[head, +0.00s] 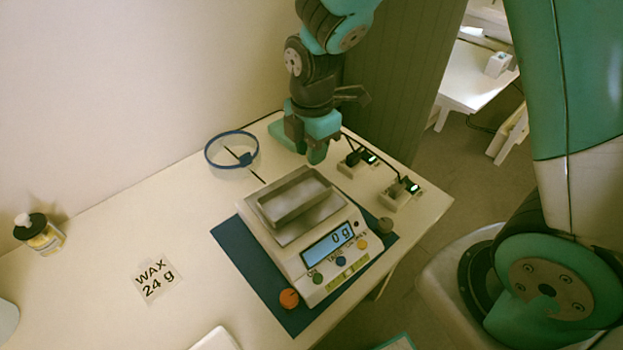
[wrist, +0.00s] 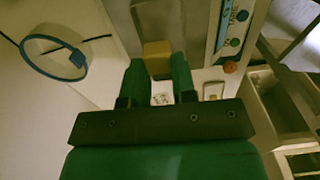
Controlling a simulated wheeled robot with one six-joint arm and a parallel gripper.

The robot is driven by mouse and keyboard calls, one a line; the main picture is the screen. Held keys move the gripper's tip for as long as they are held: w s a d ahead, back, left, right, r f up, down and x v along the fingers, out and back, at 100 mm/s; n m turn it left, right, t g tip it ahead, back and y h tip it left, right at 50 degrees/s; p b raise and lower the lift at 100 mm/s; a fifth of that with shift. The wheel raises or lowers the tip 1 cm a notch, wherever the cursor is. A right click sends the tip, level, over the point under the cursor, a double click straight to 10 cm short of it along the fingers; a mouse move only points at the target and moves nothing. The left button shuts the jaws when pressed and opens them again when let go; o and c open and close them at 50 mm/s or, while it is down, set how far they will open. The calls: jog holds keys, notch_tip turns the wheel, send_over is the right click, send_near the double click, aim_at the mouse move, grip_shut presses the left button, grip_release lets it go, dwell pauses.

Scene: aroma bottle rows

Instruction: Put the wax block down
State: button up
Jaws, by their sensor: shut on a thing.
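My gripper (head: 317,155) points down just behind the scale at the back of the table. In the wrist view its green fingers (wrist: 157,72) are shut on the yellowish wax block (wrist: 157,52). The block does not show in the head view, where the gripper hides it. The white scale (head: 325,265) carries a shallow metal tray (head: 292,205), which looks empty. Its display (head: 328,245) reads 0 g. A card (head: 154,279) on the table reads "WAX 24 g".
The scale stands on a blue mat (head: 250,270). A blue ring (head: 207,150) lies behind it to the left. A dark-capped bottle (head: 42,238) stands far left. The table left of the mat is mostly clear.

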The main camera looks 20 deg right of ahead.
aim_at(311, 190)
notch_tip(311, 190, down, 8)
jog(key=shift+f, duration=0.15)
jog(key=shift+f, duration=0.1)
jog(key=o, duration=0.6)
